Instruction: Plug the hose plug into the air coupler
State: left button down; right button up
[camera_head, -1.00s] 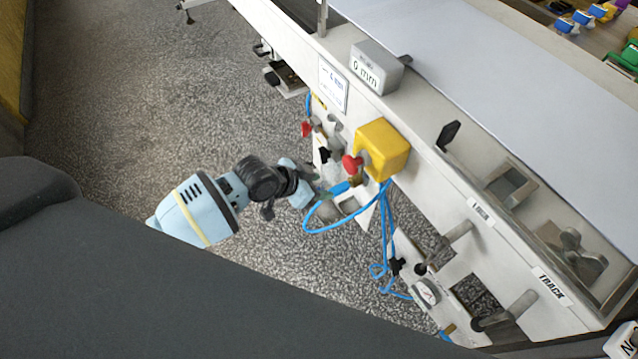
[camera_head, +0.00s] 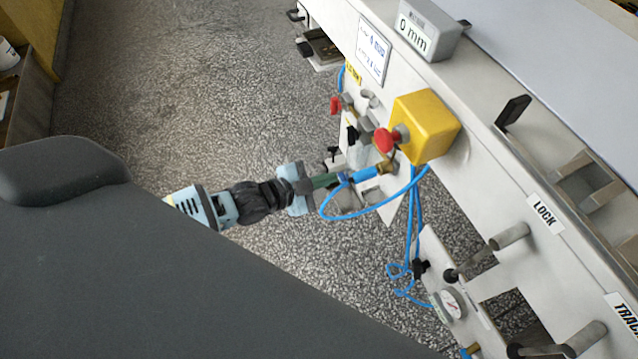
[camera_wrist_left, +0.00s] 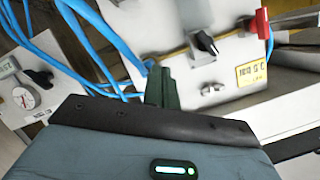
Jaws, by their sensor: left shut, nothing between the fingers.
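My left gripper (camera_head: 338,179) reaches in from the left with dark green fingers; they are shut with nothing between them. The fingertips lie just left of the blue hose plug (camera_head: 368,174); I cannot tell whether they touch it. The plug points right at a brass fitting, the air coupler (camera_head: 388,165), below the yellow box, and appears in line with it and up against it. How deep it sits is not clear. In the left wrist view the shut fingers (camera_wrist_left: 162,88) stand in front of the panel and hide most of the plug. My right gripper is not in view.
A yellow box (camera_head: 428,128) with a red knob (camera_head: 385,140) juts out just above the coupler. A blue hose (camera_head: 338,217) loops below the gripper and hangs beside a gauge (camera_head: 449,304). Open speckled floor (camera_head: 200,100) lies left of the machine.

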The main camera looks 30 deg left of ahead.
aim_at(353, 179)
pick_arm(q)
jog(key=shift+w+d+f+m+t+h+b, duration=0.1)
jog(key=shift+d+f+m+t+h+b, duration=0.15)
jog(key=shift+d+m+h+b, duration=0.45)
jog(key=shift+s+d+f+m+t+h+b, duration=0.1)
jog(key=shift+d+m+t+h+b, duration=0.2)
jog(key=shift+m+b, duration=0.75)
jog(key=shift+w+d+f+m+t+h+b, duration=0.1)
jog(key=shift+d+f+m+t+h+b, duration=0.2)
jog(key=shift+m+h+b, duration=0.55)
jog(key=shift+w+d+r+y+b, duration=0.15)
jog(key=shift+w+d+y+b, duration=0.1)
jog(key=shift+w+d+b, duration=0.15)
jog(key=shift+w+d+r, duration=0.1)
jog(key=shift+w+d, duration=0.1)
jog(key=shift+w, duration=0.15)
jog(key=shift+s, duration=0.1)
